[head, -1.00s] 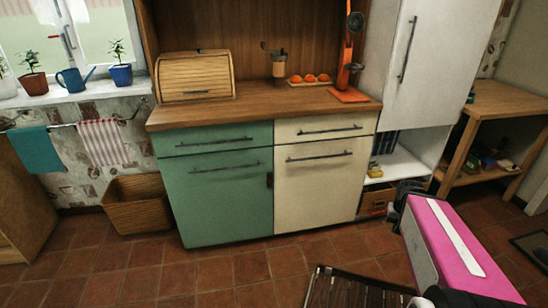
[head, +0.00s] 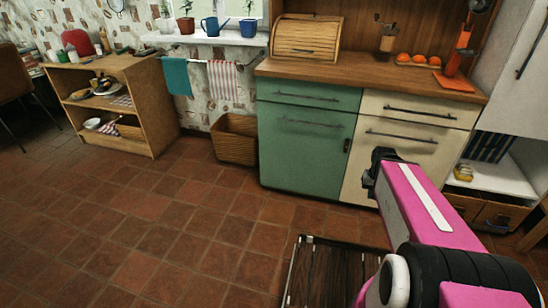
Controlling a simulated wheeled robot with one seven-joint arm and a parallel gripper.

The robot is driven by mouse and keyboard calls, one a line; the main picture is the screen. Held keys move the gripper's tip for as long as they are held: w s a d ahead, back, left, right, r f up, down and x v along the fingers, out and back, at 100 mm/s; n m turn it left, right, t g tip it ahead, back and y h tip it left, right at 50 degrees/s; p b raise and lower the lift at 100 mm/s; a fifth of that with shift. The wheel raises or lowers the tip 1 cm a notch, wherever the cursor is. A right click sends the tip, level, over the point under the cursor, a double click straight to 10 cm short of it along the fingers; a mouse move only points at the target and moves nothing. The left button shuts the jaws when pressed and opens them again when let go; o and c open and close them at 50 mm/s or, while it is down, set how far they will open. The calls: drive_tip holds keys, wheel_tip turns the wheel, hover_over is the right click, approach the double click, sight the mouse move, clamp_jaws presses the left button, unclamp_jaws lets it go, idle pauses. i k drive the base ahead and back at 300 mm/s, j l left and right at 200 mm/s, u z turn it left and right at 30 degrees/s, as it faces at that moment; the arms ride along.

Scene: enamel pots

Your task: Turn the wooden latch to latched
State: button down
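The wooden latch (head: 347,145) shows as a small dark upright piece where the green door (head: 300,150) meets the cream door (head: 390,165) of the low cabinet. Both doors look closed. The latch is too small to tell which way it is set. My gripper (head: 373,172) is dark, at the end of my pink arm, and shows in front of the cream door, just right of and below the latch in the picture. It does not appear to touch the latch. Its fingers are too small and dark to tell whether they are open.
A wicker basket (head: 235,140) sits on the floor left of the cabinet. A low wooden shelf (head: 150,100) stands further left. The tiled floor (head: 150,220) between is clear.

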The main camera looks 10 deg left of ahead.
sight(347, 145)
drive_tip(key=u, duration=0.65)
drive_tip(key=j+z, duration=0.1)
drive_tip(key=j, duration=0.2)
drive_tip(key=i+j+z, duration=0.1)
drive_tip(key=j, duration=0.25)
drive_tip(key=z, duration=1.6)
